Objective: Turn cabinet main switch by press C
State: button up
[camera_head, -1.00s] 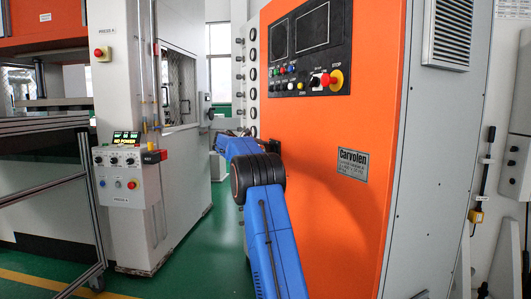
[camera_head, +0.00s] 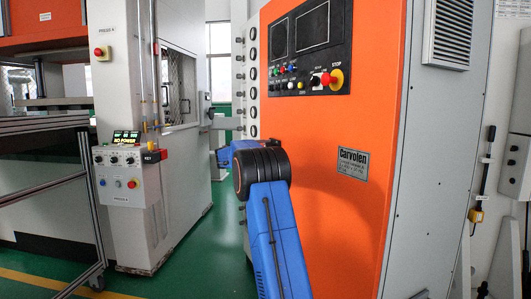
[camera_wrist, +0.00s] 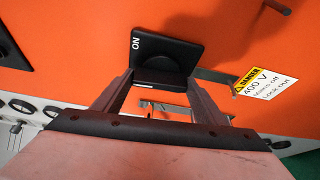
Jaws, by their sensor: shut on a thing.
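The main switch (camera_wrist: 167,45) shows in the wrist view as a black square plate on an orange cabinet face, with "ON" lettered sideways at its left. A dark switch handle (camera_wrist: 160,78) stands out from its lower part. My gripper (camera_wrist: 160,84) has one finger on each side of this handle and is shut on it. In the head view the orange cabinet (camera_head: 345,215) carries a "Carvolen" plate. My blue arm reaches to its left side, and its black joint hides the gripper and switch there.
A yellow danger sign (camera_wrist: 267,82) is right of the switch, and a dark rod sticks out at upper right. A control panel (camera_head: 305,50) is high on the cabinet. Press A's control box (camera_head: 120,160) reads "NO POWER" at left. Green floor lies between.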

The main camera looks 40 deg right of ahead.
jog(key=m+h, duration=0.1)
jog(key=m, duration=0.2)
jog(key=m+g+h, duration=0.1)
jog(key=m, duration=0.3)
jog(key=f+m+h, duration=0.1)
jog(key=m, duration=0.2)
jog(key=shift+w+m+g+h, duration=0.1)
jog(key=shift+m+g+h, duration=0.2)
jog(key=shift+g, duration=0.1)
jog(key=o, duration=1.1)
jog(key=shift+c, duration=0.2)
jog(key=shift+r, duration=0.1)
jog(key=v, duration=1.7)
jog(key=shift+a, duration=0.2)
